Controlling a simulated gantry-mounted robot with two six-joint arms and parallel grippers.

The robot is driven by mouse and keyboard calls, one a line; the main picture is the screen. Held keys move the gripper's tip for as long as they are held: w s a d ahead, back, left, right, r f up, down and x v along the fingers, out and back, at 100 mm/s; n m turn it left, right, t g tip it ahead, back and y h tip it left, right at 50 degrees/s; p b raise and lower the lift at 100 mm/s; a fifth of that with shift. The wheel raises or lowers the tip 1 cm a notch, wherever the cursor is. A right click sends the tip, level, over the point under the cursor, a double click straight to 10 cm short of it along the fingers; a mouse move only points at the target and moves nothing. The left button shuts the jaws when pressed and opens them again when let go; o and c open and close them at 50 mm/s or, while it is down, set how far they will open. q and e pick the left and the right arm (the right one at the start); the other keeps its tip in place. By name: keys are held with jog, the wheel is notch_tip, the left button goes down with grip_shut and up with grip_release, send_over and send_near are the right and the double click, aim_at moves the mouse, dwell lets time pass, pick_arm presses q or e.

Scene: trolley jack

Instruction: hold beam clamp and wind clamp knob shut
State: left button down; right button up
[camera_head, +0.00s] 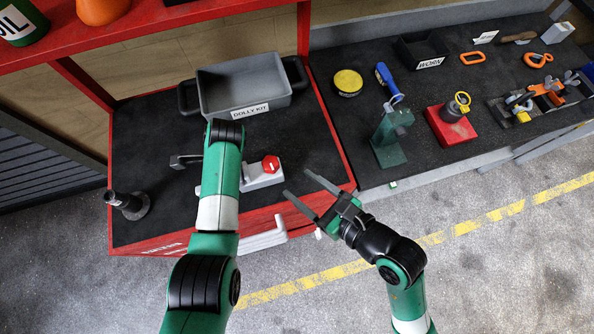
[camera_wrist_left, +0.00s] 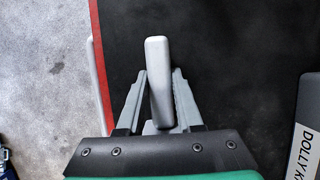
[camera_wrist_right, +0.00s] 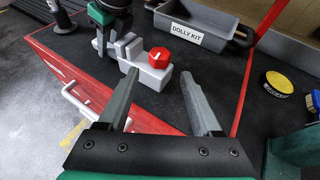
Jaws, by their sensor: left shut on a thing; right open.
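The beam clamp (camera_head: 258,180) is a pale grey block with a red knob (camera_head: 271,163) on top, at the front right of the trolley's black top. It also shows in the right wrist view (camera_wrist_right: 148,76), with the knob (camera_wrist_right: 159,57) facing up. My left gripper (camera_wrist_left: 161,72) is shut on a pale upright part of the clamp (camera_wrist_left: 157,60); in the head view my arm hides this grip. My right gripper (camera_head: 300,184) is open and empty, to the lower right of the knob and apart from it. Its fingers (camera_wrist_right: 160,77) point toward the clamp.
A grey dolly kit bin (camera_head: 245,88) stands at the trolley's back. A dark stand (camera_head: 128,204) is at its front left. The dark bench (camera_head: 420,170) on the right holds a green post (camera_head: 388,140), a red block (camera_head: 450,125) and tools. Open floor lies in front.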

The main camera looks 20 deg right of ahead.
jog(key=shift+o, duration=1)
jog(key=shift+a, duration=0.1)
jog(key=shift+o, duration=0.3)
jog(key=s+a+r+n+y, duration=0.1)
jog(key=a+n+y, duration=0.2)
jog(key=a, duration=0.4)
jog(key=shift+s+a+r+n+y, duration=0.15)
jog(key=shift+s+r+n+y, duration=0.25)
jog(key=shift+y, duration=0.4)
jog(key=m+t+h, duration=0.6)
jog(key=m+h, duration=0.2)
send_near(268, 157)
jog(key=shift+s+a+f, duration=0.25)
jog(key=shift+s+a, duration=0.2)
jog(key=shift+a, duration=0.25)
jog(key=shift+w+d+f+h, duration=0.15)
jog(key=shift+d+f+h, duration=0.15)
jog(key=shift+d+h, duration=0.15)
jog(key=w, duration=0.4)
jog(key=w+a, duration=0.1)
jog(key=w, duration=0.7)
jog(key=shift+a, duration=0.2)
